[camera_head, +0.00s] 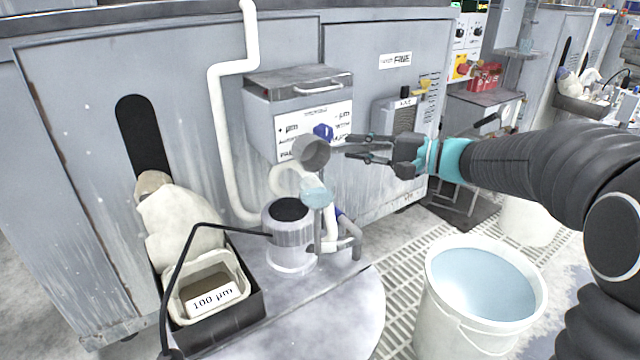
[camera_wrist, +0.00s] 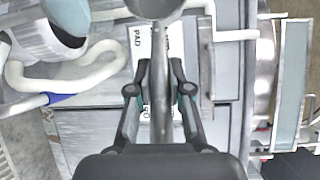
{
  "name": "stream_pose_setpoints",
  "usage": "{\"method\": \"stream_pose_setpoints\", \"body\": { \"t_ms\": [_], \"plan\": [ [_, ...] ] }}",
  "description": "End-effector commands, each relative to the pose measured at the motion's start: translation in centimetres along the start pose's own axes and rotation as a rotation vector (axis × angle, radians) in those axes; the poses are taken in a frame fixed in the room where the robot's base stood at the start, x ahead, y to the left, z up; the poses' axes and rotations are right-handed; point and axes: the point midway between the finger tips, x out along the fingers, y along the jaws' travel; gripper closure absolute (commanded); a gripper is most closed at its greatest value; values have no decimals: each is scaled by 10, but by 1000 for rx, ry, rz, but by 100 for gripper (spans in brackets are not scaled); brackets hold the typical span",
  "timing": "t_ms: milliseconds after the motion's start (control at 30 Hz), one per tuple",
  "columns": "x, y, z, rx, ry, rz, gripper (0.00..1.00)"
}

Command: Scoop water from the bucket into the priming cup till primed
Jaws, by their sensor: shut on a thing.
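My gripper (camera_head: 352,147) is shut on the handle of a grey metal scoop (camera_head: 312,152). The scoop's bowl is above and slightly left of the priming cup (camera_head: 317,196), apart from it. The bowl looks tilted; I cannot tell whether it holds water. The priming cup is bluish and see-through, and stands on pipework beside the pump (camera_head: 290,240). Its water level is not clear. The white bucket (camera_head: 455,335) stands on the floor at lower right with pale blue water in it. In the wrist view the scoop handle (camera_wrist: 161,100) runs between my fingers (camera_wrist: 160,92).
A grey machine cabinet (camera_head: 400,75) with a control box (camera_head: 298,95) and white pipe (camera_head: 220,110) stands behind the scoop. A filter bag (camera_head: 180,220) hangs over a dark tray (camera_head: 225,318) marked 100 µm at left. Floor grating (camera_head: 400,290) lies between pump base and bucket.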

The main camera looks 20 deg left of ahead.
Motion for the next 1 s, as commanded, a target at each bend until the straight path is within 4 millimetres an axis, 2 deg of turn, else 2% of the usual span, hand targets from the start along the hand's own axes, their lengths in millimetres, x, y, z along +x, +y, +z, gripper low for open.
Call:
{"method": "stream_pose_setpoints", "body": {
  "t_ms": [1000],
  "plan": [
    [-3, 1, 1, -42, -3, -69, 100]
  ]
}}
